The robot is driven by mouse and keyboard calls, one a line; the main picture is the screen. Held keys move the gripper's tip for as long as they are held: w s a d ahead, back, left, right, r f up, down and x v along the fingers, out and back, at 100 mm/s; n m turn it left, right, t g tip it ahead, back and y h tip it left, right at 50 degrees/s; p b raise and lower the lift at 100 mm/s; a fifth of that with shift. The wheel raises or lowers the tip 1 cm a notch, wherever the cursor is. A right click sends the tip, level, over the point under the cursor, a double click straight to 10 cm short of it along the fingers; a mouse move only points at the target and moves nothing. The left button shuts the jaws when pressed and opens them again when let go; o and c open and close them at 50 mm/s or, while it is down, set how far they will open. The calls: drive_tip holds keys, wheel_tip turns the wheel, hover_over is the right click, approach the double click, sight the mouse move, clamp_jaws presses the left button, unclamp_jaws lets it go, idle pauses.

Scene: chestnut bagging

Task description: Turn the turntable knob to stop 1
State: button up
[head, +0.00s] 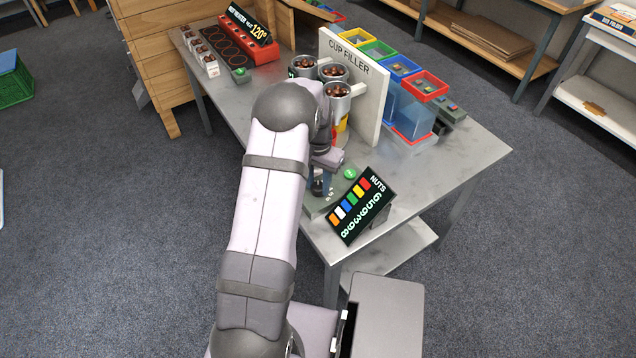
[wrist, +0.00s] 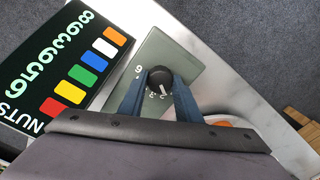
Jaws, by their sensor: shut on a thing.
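The black turntable knob (wrist: 159,78) sits on a grey-green plate (wrist: 190,62) in the wrist view. It carries a pale pointer mark on its lower side, toward the small digits there. A digit that looks like 6 is left of the knob; which stop the mark meets is too small to tell. My gripper (wrist: 158,88) has its two blue fingers on either side of the knob, shut on it. In the head view my gripper (head: 320,185) is low over the plate at the table's near end, and my arm hides part of it.
The NUTS sign (head: 360,206) stands right of my gripper, close by. A green button (head: 350,173) is on the plate. The white CUP FILLER board (head: 352,85) and metal cups of nuts (head: 334,72) are behind. Colour-rimmed bins (head: 424,88) stand beyond the board.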

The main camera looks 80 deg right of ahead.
sight(318, 185)
drive_tip(key=shift+n, duration=1.6)
drive_tip(key=o, duration=1.1)
drive_tip(key=shift+c, duration=0.2)
drive_tip(key=shift+r+b, duration=1)
drive_tip(key=shift+r, duration=2.7)
drive_tip(key=shift+d, duration=0.15)
